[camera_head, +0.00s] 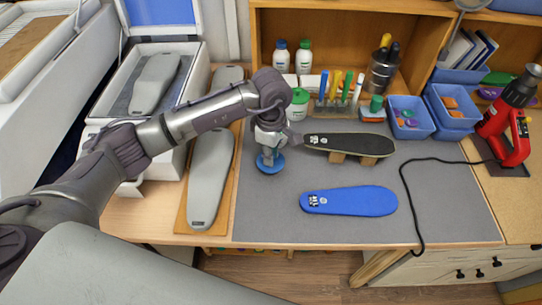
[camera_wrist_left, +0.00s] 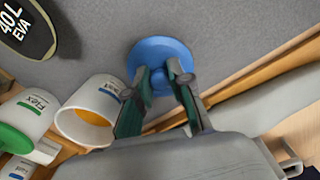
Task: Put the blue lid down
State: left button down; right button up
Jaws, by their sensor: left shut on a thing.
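The blue lid (camera_head: 270,164) is round, with its flat disc over the left part of the grey mat (camera_head: 270,215). My left gripper (camera_head: 269,151) points down and is shut on the lid's raised middle. In the left wrist view the lid (camera_wrist_left: 160,52) lies just beyond the fingertips (camera_wrist_left: 160,80), its disc facing the mat. I cannot tell whether it touches the mat or hangs slightly above it. An open white jar with orange contents (camera_wrist_left: 92,112) stands beside the gripper in the wrist view. My right gripper is not in view.
A dark insole (camera_head: 350,144) rests on wooden blocks to the right. A blue insole (camera_head: 348,200) lies on the mat. A green-lidded jar (camera_head: 298,104) stands behind. A grey insole (camera_head: 211,175) lies on a board at left. The mat's front left is clear.

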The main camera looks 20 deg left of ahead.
pick_arm(q)
notch_tip(320, 180, down, 2)
jog(key=shift+f+p, duration=0.15)
jog(key=shift+p, duration=0.25)
jog(key=shift+f+b, duration=0.3)
jog(key=c, duration=1.1)
grip_release()
jog(key=shift+o, duration=0.2)
jog(key=shift+r, duration=0.1)
jog(key=shift+r+p, duration=0.25)
jog(key=shift+p, duration=0.1)
notch_tip(320, 180, up, 11)
jog(key=b, duration=0.4)
jog(key=shift+r, duration=0.35)
